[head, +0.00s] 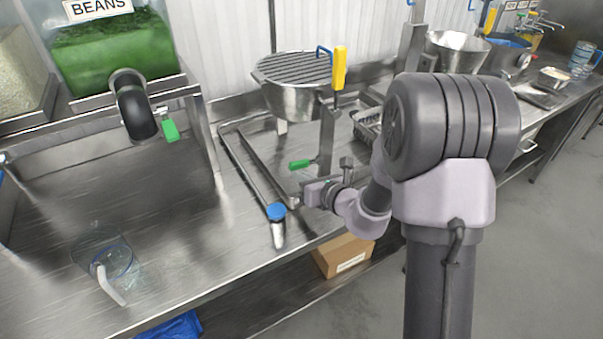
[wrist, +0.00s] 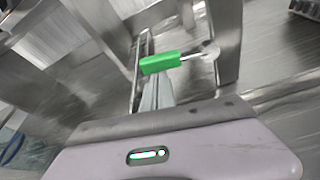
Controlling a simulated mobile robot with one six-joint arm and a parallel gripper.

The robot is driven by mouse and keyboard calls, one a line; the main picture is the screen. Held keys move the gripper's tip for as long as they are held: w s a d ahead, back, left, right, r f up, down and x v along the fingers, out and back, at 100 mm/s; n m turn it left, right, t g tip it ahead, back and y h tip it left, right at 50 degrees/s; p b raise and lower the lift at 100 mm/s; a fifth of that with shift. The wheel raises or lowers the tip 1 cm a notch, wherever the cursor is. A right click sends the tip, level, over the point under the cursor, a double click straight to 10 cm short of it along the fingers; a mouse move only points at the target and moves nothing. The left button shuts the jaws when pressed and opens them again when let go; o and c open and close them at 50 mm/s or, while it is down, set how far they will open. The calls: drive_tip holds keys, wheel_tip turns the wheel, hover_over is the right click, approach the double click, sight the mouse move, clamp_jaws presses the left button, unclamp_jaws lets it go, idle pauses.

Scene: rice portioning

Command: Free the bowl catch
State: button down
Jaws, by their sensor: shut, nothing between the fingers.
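The bowl catch appears to be the green-handled lever (head: 300,164) low on the post of the metal bowl stand. It also shows large in the wrist view (wrist: 160,63), with a thin metal rod running right to a post. The steel bowl (head: 290,98), with a slatted top, hangs above on that stand. My gripper (head: 304,198) is shut and empty, just below and in front of the green handle in the head view. In the wrist view its closed fingers (wrist: 156,95) point toward the handle, which lies across beyond their tips. I cannot tell whether they touch.
A yellow-handled lever (head: 339,68) stands beside the bowl. A BEANS hopper (head: 110,50) with a dark spout is at left. A clear jug (head: 105,255) and a blue-capped tube (head: 277,225) are on the steel counter. A cardboard box (head: 343,256) sits below the counter edge.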

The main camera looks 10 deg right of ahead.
sight(305, 162)
wheel_tip(305, 162, up, 2)
drive_tip(key=m+p, duration=0.1)
drive_tip(key=p, duration=0.1)
drive_tip(key=m+y+p, duration=0.1)
drive_tip(key=p, duration=0.1)
drive_tip(key=shift+d+r, duration=0.1)
drive_tip(key=shift+r, duration=0.15)
drive_tip(key=r+m+p, duration=0.1)
drive_tip(key=p, duration=0.1)
drive_tip(key=r+m+y+p, duration=0.1)
drive_tip(key=p, duration=0.1)
drive_tip(key=shift+w+d+m, duration=0.2)
drive_tip(key=shift+d+m, duration=0.2)
drive_tip(key=d+r+m+y+p, duration=0.1)
drive_tip(key=m+p, duration=0.1)
drive_tip(key=w+d+r+m+y+p, duration=0.1)
drive_tip(key=m+p, duration=0.1)
drive_tip(key=shift+d+r+p, duration=0.3)
drive_tip(key=shift+d+p, duration=0.05)
drive_tip(key=shift+d, duration=0.15)
drive_tip(key=shift+d, duration=0.1)
